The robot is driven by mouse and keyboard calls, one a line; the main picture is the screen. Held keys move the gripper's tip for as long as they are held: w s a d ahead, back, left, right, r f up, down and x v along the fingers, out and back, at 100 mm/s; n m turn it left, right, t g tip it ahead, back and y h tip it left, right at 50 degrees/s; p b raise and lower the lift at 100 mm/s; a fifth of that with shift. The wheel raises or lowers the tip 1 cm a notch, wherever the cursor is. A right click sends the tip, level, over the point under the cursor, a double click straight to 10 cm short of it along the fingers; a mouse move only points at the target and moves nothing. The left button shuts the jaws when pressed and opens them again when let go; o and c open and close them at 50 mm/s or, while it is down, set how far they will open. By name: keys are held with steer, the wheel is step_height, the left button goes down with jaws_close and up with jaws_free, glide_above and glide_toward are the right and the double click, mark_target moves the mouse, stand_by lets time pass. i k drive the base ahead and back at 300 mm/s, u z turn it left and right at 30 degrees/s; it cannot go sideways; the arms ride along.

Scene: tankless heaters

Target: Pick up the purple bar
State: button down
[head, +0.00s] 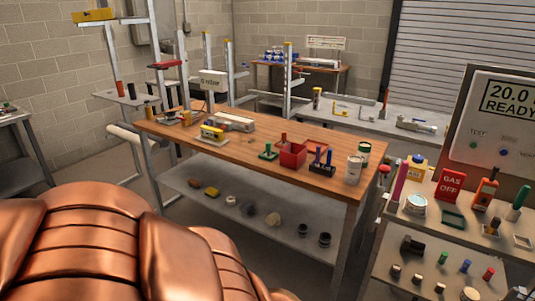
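A thin magenta-purple bar (399,184) stands upright, slightly tilted, at the left end of the top of the right-hand bench. It is beside a round white-rimmed tin (415,204) and a yellow-labelled container (417,167). What supports the bar's lower end is too small to tell. Large copper-coloured segments of my own body fill the lower left. My gripper is not in view, and nothing touches the bar.
A wooden-topped table (255,140) with several small items stands in the middle. A narrow gap separates them.

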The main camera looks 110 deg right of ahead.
mark_target(319, 148)
steer(key=k, duration=0.2)
steer(key=z, duration=4.15)
steer(key=i, duration=0.55)
steer(key=z, duration=0.2)
